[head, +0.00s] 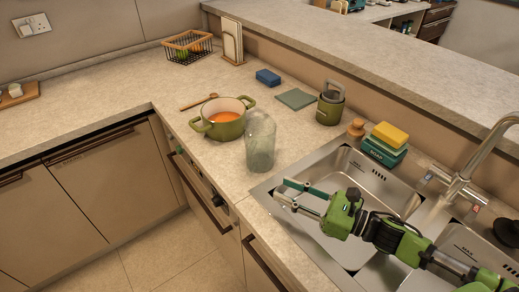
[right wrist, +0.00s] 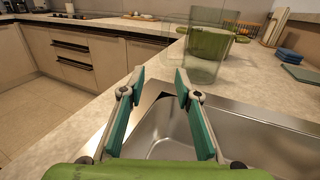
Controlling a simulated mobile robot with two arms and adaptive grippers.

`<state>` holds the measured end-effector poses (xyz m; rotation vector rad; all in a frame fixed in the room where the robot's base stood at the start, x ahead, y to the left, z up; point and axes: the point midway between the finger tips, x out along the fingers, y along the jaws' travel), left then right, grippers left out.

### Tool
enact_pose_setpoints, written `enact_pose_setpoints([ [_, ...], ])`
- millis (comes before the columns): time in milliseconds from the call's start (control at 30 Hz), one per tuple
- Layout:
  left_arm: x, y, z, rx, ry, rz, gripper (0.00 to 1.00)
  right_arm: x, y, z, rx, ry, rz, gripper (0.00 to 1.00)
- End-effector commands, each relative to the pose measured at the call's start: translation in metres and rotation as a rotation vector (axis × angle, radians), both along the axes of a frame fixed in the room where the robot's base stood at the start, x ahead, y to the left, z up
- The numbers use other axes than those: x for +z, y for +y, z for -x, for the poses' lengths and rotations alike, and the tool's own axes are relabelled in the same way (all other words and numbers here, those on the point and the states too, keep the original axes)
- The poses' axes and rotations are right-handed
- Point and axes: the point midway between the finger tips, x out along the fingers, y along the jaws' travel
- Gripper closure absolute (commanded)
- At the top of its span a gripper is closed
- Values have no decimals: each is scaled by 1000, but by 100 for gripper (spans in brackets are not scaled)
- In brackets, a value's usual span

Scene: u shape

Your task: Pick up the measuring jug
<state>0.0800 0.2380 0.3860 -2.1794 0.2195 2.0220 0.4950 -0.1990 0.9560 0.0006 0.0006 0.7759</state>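The measuring jug (head: 260,142) is a clear, see-through vessel standing upright on the counter, in front of and to the right of the green pot, near the sink's left corner. In the right wrist view the jug (right wrist: 205,62) stands ahead, slightly right of the fingers, with the pot behind it. My right gripper (head: 285,192) is over the left side of the sink, apart from the jug. Its fingers (right wrist: 160,76) are spread with nothing between them. My left gripper is not in view.
The green pot (head: 225,124) holds orange food; a wooden spoon (head: 198,101) lies behind it. Right of the jug are a green canister (head: 330,104), a wooden-handled brush (head: 356,128), a soap box with a yellow sponge (head: 390,135), and the tap (head: 480,155). A raised ledge runs behind.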

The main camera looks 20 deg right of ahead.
Motion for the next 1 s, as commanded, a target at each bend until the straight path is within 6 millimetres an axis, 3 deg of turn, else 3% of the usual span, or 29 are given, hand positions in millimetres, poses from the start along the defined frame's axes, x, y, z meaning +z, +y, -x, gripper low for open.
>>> enact_pose_setpoints([
  [400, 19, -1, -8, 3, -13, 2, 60, 4, 44, -46, -1, -1, -3, 70],
  [667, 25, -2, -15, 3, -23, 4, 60, 5, 54, -58, 0, -1, -1, 70],
  [1000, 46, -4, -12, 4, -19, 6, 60, 9, 78, -92, 0, -1, -1, 70],
])
